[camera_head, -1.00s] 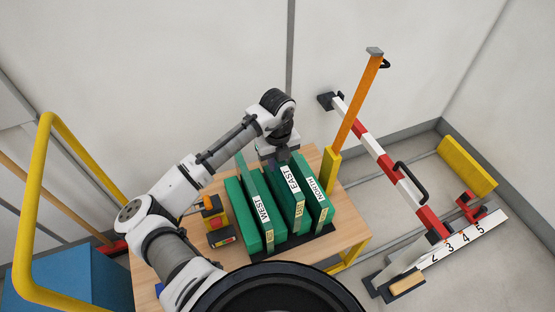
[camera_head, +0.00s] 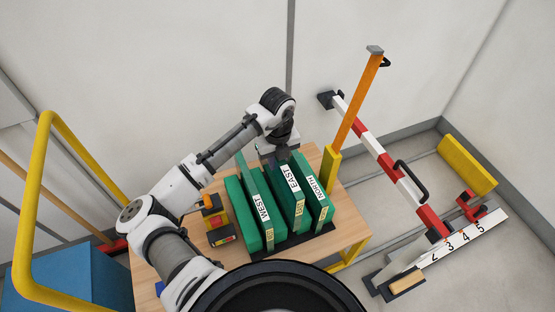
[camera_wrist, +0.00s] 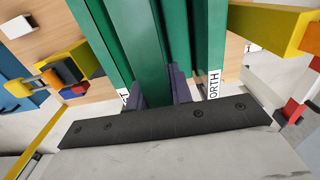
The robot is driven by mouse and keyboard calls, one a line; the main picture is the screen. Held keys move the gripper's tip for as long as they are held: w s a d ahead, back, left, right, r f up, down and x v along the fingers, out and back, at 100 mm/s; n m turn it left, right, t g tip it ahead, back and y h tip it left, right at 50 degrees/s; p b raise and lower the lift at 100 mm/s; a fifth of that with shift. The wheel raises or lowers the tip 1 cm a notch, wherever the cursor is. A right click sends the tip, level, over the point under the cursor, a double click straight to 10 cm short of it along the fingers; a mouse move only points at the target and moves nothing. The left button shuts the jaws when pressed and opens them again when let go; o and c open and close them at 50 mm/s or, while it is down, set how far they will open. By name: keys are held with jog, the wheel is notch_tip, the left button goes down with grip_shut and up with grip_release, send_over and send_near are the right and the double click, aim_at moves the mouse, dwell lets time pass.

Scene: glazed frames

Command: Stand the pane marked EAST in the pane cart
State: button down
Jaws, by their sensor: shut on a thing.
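The green pane marked EAST (camera_head: 291,181) stands in a black rack (camera_head: 300,240) on the wooden table, between the panes marked WEST (camera_head: 262,208) and NORTH (camera_head: 316,187). My gripper (camera_head: 282,160) is at the far end of the EAST pane, reaching down from above. In the wrist view the dark fingers of my gripper (camera_wrist: 160,92) are shut on the middle green pane (camera_wrist: 150,50), with the neighbouring panes close on both sides. Its own label is hidden in that view. A low frame with a numbered white strip (camera_head: 462,238) is on the floor at right; I cannot tell if it is the pane cart.
A yellow block (camera_head: 467,165) lies at far right. A yellow rail (camera_head: 35,200) is at left.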

jog(key=shift+f+b, duration=3.05)
jog(key=shift+f, duration=1.15)
jog(key=shift+f+b, duration=0.55)
jog(key=shift+f, duration=0.2)
jog(key=c, duration=1.2)
grip_release()
jog(key=shift+o, duration=0.2)
jog(key=shift+f, duration=0.1)
